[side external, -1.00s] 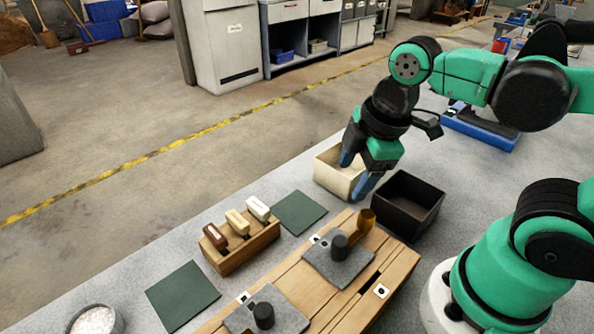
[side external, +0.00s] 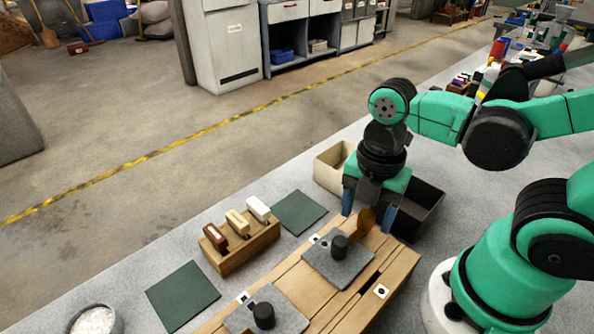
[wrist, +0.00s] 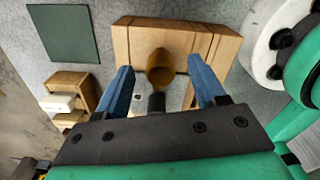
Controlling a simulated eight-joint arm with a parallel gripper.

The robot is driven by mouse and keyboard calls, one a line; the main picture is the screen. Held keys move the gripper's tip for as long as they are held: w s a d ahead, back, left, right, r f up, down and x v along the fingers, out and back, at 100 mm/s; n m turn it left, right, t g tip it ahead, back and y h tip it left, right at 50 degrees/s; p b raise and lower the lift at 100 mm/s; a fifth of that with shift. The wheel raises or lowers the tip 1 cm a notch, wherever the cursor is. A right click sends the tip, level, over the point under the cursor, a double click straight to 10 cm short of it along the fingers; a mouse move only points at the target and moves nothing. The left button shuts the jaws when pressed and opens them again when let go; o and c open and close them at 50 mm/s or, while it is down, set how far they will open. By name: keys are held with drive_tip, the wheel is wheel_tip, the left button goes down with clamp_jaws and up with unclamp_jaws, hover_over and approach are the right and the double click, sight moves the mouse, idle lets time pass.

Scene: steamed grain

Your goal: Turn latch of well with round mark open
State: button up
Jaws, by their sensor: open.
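A long wooden block (side external: 398,270) carries two grey lids with black knobs, one at the far end (side external: 325,262) and one nearer (side external: 285,316). An amber-brown latch (side external: 366,218) stands up at the far end, beside the far lid. It also shows in the wrist view (wrist: 160,76). Small white marks sit on the block, by the far lid (side external: 314,239), by the near lid (side external: 242,298) and on the right side (side external: 381,291). I cannot tell their shapes clearly. My gripper (side external: 368,210) is open and points down, its blue fingers on either side of the latch, apparently not touching it.
A cream bin (side external: 326,172) and a black bin (side external: 428,212) stand just behind my gripper. A wooden rack (side external: 235,262) with brown, tan and white handled pieces is at left. Green mats (side external: 183,293) and a bowl of white grain (side external: 95,320) lie on the grey bench.

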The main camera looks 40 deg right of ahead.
drive_tip(key=shift+f, duration=0.3)
clamp_jaws()
